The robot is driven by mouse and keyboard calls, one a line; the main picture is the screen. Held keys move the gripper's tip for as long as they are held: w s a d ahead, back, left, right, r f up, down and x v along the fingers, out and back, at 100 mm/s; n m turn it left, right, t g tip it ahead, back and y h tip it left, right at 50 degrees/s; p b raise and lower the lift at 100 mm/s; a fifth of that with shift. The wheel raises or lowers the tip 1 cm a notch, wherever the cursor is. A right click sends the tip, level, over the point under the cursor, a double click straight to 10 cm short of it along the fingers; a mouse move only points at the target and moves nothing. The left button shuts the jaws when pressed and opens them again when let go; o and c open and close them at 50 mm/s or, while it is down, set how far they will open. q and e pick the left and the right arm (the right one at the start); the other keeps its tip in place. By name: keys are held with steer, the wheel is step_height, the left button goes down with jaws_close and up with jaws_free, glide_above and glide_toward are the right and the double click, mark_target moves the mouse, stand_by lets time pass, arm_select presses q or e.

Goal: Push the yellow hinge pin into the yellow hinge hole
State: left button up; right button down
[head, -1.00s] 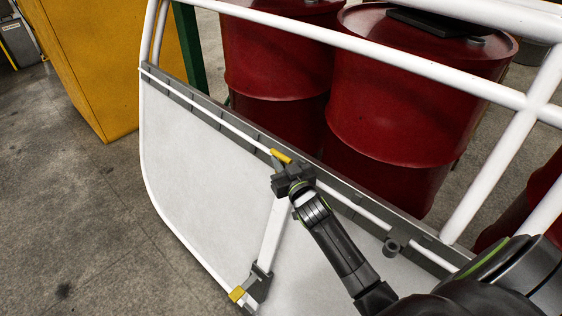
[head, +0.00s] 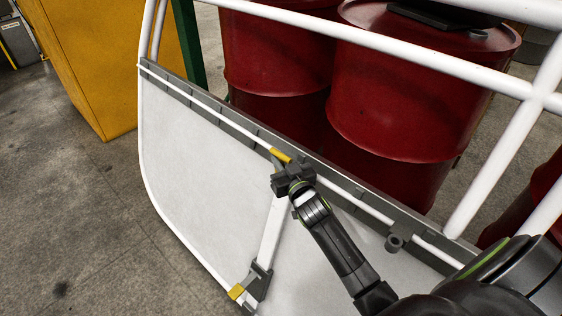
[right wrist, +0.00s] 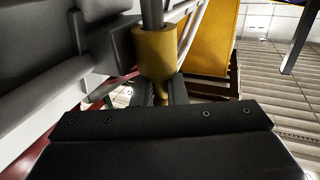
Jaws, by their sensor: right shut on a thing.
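A yellow cylindrical hinge piece (head: 281,156) sits on the grey rail of the white-framed panel, right beside my right gripper (head: 291,180). In the right wrist view this yellow cylinder (right wrist: 155,52) stands around or under a grey rod. A thin yellow pin (right wrist: 160,90) shows just below it, between the two dark fingers of my right gripper (right wrist: 162,92). The gripper is shut on this pin. How far the pin is inside the hinge hole cannot be told, as the fingers and cylinder hide it. My left gripper is not in view.
A white bar (head: 271,230) runs down to a grey bracket (head: 260,282) with a second yellow end (head: 236,292). Red drums (head: 400,110) stand close behind the panel (head: 195,150). A yellow cabinet (head: 95,65) is at the left. Open floor lies at the lower left.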

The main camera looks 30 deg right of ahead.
steer(key=shift+s+f, duration=0.1)
steer(key=shift+f, duration=0.25)
steer(key=c, duration=1.4)
jaws_free()
steer(key=shift+s, duration=0.5)
steer(key=s, duration=1)
steer(key=s+a+p, duration=0.1)
steer(key=s, duration=0.5)
steer(key=shift+s, duration=0.1)
